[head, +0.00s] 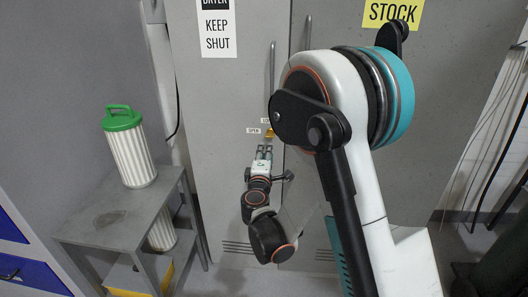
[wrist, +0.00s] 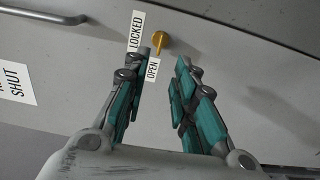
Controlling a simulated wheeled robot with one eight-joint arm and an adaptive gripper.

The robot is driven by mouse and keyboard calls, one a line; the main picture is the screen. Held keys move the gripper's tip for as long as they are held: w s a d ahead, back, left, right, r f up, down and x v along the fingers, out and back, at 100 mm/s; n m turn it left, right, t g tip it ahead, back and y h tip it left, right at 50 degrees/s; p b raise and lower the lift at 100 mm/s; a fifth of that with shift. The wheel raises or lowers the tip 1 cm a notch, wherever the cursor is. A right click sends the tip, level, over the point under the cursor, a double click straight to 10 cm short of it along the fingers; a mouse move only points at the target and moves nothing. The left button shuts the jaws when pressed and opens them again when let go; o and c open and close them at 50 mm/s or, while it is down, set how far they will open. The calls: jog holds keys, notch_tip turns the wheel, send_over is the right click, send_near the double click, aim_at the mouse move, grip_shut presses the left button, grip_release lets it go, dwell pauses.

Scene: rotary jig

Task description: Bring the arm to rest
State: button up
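My gripper (head: 264,152) is in front of the grey cabinet's left door (head: 225,100), just below a small yellow knob (head: 269,133). In the wrist view my gripper (wrist: 169,66) has its teal-padded fingers apart with nothing between them. The knob (wrist: 159,41) lies beyond the fingertips, near the left one, and appears clear of both. Its narrow end points down toward the OPEN label (wrist: 153,70). The LOCKED label (wrist: 136,30) is to its left. My arm is bent, with its elbow large at the right of the head view. The door looks shut.
A grey side table (head: 115,222) at left carries a white filter with a green lid (head: 130,150); another white cylinder (head: 161,232) is on its lower shelf. Door handles (head: 272,65) stick out above the knob. Dark cables hang at far right. Blue drawers (head: 30,270) stand lower left.

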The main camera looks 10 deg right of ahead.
jog(key=s+d+r+m+g, duration=0.3)
jog(key=s+d+r+m, duration=0.15)
jog(key=s, duration=0.25)
jog(key=s+d+r+m+g, duration=0.3)
jog(key=s+d+m, duration=0.15)
jog(key=s, duration=0.25)
jog(key=s+a+f+m+g+y, duration=0.1)
jog(key=s+a+m+g+y, duration=0.1)
jog(key=s, duration=0.9)
jog(key=s+a+f+m+g+y, duration=0.2)
jog(key=s+a+m+y, duration=0.1)
jog(key=s, duration=0.9)
jog(key=shift+m+y, duration=0.3)
jog(key=shift+o, duration=0.6)
jog(key=shift+a+f, duration=0.1)
